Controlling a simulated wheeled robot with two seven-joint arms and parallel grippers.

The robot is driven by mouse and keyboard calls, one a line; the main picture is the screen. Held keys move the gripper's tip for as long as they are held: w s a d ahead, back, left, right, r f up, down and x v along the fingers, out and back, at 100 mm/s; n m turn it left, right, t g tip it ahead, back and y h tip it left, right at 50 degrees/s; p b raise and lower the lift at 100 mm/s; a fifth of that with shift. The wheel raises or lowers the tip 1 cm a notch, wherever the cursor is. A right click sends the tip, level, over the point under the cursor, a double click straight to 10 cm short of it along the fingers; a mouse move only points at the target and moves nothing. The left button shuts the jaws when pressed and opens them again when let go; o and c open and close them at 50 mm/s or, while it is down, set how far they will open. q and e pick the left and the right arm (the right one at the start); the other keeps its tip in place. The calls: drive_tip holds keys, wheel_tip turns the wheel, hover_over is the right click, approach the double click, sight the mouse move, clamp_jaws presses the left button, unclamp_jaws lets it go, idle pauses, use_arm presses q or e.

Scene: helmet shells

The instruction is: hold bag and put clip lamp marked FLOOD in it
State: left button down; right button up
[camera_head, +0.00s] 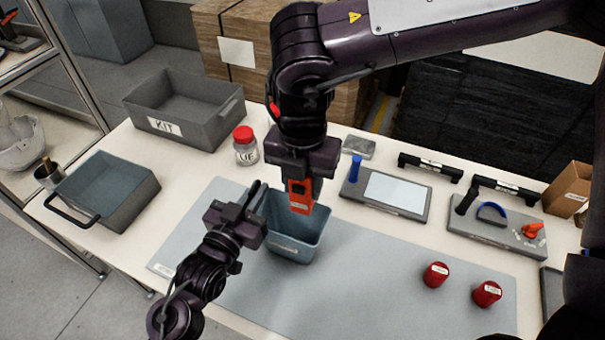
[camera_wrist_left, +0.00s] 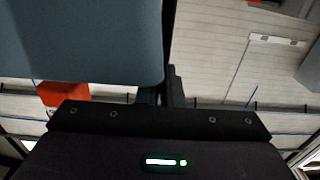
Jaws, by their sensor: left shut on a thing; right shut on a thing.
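The bag (camera_head: 297,240) is an open-topped blue-grey container standing upright on the grey mat. My left gripper (camera_head: 256,203) is shut on its left rim. The bag's wall (camera_wrist_left: 85,40) also fills the upper left of the left wrist view. My right gripper (camera_head: 301,178) points down, shut on an orange clip lamp (camera_head: 300,197). The lamp is at the bag's mouth, its lower end over the opening; I cannot tell how deep it reaches. The label on the lamp is too small to read.
A red-lidded jar (camera_head: 245,146), a grey KIT bin (camera_head: 187,108) and a handled blue-grey bin (camera_head: 110,190) stand to the left. Tool boards (camera_head: 386,193) lie behind at right. The mat's middle is clear.

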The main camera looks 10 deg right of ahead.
sight(302, 214)
drive_tip(key=shift+f, duration=4.8)
drive_tip(key=o, duration=1.1)
drive_tip(key=shift+r, duration=0.1)
wheel_tip(302, 214, up, 12)
drive_tip(key=shift+f, duration=0.1)
use_arm(q)
drive_tip(key=c, duration=1.5)
unclamp_jaws()
drive_tip(key=shift+a, duration=0.1)
